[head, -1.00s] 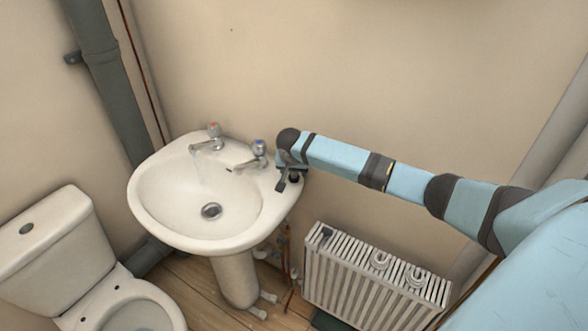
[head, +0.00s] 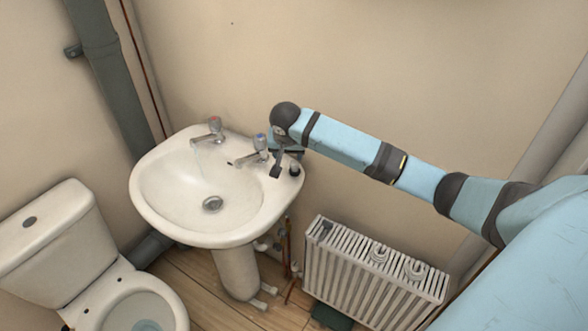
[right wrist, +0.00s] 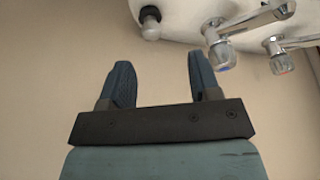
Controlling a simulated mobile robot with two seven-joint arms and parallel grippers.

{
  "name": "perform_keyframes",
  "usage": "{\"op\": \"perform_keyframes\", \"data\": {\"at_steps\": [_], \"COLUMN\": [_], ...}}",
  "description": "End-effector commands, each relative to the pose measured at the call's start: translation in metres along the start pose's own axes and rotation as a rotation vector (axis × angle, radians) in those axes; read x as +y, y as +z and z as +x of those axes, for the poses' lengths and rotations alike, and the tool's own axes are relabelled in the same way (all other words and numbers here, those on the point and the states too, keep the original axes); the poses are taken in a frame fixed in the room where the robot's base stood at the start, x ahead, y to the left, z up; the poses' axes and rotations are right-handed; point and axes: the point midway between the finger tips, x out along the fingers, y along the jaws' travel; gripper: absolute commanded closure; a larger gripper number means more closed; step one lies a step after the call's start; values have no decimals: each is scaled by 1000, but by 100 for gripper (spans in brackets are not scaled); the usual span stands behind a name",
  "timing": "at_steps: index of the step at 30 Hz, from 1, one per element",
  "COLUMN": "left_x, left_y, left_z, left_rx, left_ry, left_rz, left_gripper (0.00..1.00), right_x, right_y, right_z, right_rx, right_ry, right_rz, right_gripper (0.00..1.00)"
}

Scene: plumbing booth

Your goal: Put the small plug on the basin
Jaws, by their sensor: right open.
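The small plug (head: 295,169), dark on top, stands on the right rim of the white basin (head: 150,212), beside the blue-marked tap. In the right wrist view the plug (right wrist: 150,24) shows a black upper part and a pale rounded part, against the basin (right wrist: 178,12) at the top. My right gripper (head: 284,162) is just above the basin's right back corner, close to the plug. In the right wrist view my right gripper (right wrist: 161,75) is open, with nothing between its fingers and the plug beyond them. My left gripper is not in view.
The blue-marked tap (head: 260,146) stands close to my right gripper, and the red-marked tap (head: 215,127) is further left. A radiator (head: 370,275) with white rings on top is below right. A toilet (head: 50,235) is at the lower left. The wall is close behind the basin.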

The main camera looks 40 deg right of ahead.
Motion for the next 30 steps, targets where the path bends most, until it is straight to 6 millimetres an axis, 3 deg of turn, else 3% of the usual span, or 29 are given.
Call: {"op": "perform_keyframes", "data": {"at_steps": [1,5,6,10,14,18,24,30], "left_x": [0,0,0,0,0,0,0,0], "left_y": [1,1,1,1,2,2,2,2], "left_z": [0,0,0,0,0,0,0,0], "left_rx": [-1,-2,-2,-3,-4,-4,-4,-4], "left_ry": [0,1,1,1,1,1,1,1], "left_rz": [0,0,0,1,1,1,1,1], "left_gripper": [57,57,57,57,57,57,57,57], "right_x": [-8,-30,-36,-44,-39,-16,27,50], "right_y": [28,109,135,203,260,324,386,408], "right_z": [12,35,39,40,39,40,32,25], "right_rx": [-15,-11,0,59,133,248,416,502], "right_ry": [-42,-222,-285,-455,-573,-655,-660,-633], "right_rz": [-55,-238,-294,-426,-515,-598,-695,-749], "right_gripper": [43,43,43,43,43,43,43,43]}}
